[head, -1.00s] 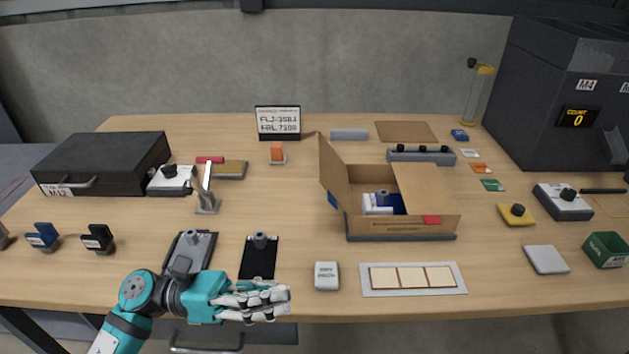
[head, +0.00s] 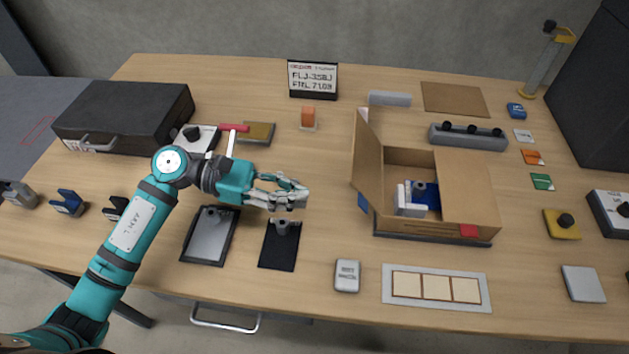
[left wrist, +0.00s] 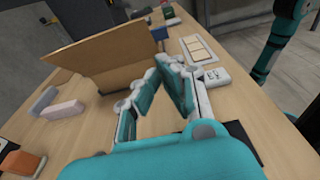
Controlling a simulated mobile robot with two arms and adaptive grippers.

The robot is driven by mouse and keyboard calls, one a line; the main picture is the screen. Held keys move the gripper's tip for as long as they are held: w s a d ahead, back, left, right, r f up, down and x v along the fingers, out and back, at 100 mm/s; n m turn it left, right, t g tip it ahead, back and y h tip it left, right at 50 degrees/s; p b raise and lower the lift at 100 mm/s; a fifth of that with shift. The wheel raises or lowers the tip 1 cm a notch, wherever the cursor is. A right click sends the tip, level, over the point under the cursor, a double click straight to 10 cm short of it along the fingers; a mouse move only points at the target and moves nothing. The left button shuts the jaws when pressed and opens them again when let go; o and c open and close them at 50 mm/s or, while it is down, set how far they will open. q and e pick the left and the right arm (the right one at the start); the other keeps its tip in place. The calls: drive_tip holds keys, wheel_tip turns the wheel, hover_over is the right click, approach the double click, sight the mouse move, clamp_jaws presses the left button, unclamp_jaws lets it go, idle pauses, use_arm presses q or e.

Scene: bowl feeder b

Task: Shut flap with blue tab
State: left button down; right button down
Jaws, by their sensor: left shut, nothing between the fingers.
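A cardboard box (head: 410,226) stands right of the table's middle. Its left flap (head: 367,165) stands up, leaning outward, with a blue tab (head: 363,203) at its near lower edge. The right flap (head: 466,187), with a red tab (head: 468,231), lies flat over the box's right part. White and blue items (head: 411,199) show inside. My left gripper (head: 301,195) is shut and empty, left of the raised flap and apart from it. In the left wrist view the flap (left wrist: 110,52) rises beyond my fingers (left wrist: 160,88). My right gripper is not in view.
A black clip plate (head: 279,250) lies just in front of my left gripper. A small white box (head: 347,276) and a tray of pale squares (head: 435,287) lie in front of the cardboard box. An orange block (head: 308,117) and a sign (head: 313,79) stand behind.

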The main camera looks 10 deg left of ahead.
use_arm(q)
drive_tip(key=d+f+p, duration=0.1)
drive_tip(key=d+p, duration=0.1)
drive_tip(key=d, duration=0.6)
drive_tip(key=shift+s+d+f, duration=0.15)
drive_tip(key=shift+d+f, duration=0.05)
drive_tip(key=shift+d, duration=0.15)
drive_tip(key=shift+r+p, duration=0.1)
drive_tip(key=shift+p, duration=0.25)
drive_tip(key=shift+d+r+y+p, duration=0.1)
drive_tip(key=shift+r+y+p, duration=0.15)
drive_tip(key=shift+y+p, duration=0.2)
